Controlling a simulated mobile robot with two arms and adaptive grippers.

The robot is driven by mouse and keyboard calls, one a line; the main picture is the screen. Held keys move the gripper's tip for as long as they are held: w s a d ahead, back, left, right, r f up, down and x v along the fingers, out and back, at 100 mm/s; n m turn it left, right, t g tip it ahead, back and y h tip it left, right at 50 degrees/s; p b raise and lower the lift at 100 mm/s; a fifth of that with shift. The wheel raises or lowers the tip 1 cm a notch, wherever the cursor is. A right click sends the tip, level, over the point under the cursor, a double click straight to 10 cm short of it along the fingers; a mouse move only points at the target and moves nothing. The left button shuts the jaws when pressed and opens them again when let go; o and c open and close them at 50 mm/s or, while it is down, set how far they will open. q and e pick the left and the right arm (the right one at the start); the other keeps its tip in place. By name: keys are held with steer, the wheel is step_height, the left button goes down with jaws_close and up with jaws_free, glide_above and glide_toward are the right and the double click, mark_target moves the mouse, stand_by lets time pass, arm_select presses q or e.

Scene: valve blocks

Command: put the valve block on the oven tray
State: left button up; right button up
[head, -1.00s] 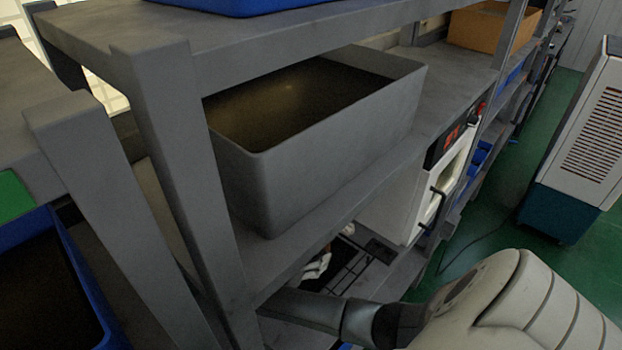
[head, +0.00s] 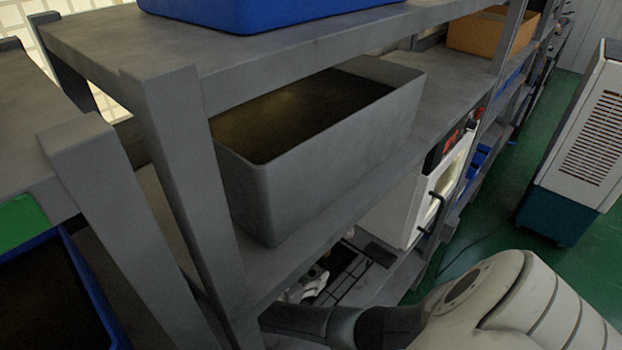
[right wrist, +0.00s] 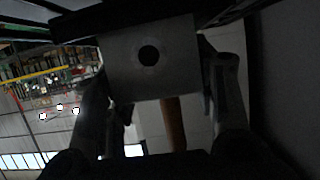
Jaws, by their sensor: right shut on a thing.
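The valve block (right wrist: 148,75) is a grey block with a round dark hole, near the middle top of the right wrist view. My right gripper (right wrist: 158,92) is shut on it, with a finger on each side. In the head view my right arm reaches under the grey shelf from the lower right. A pale piece at the right gripper (head: 314,287) shows in the gap below the shelf; the block cannot be made out there. A black wire rack, seemingly the oven tray (head: 362,272), lies beside it, partly hidden by the shelf. My left gripper is not in view.
A large grey bin (head: 325,155) stands on the shelf (head: 345,212) above the gripper. A shelf post (head: 180,170) rises to its left. A white oven-like unit (head: 397,212) stands right of the rack. Blue bins are at the upper and lower left.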

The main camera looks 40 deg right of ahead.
mark_target(306, 277)
steer(key=o, duration=1.1)
steer(key=shift+f, duration=0.1)
steer(key=o, duration=0.4)
steer(key=b+v, duration=0.2)
steer(key=v, duration=0.5)
steer(key=shift+a, duration=0.3)
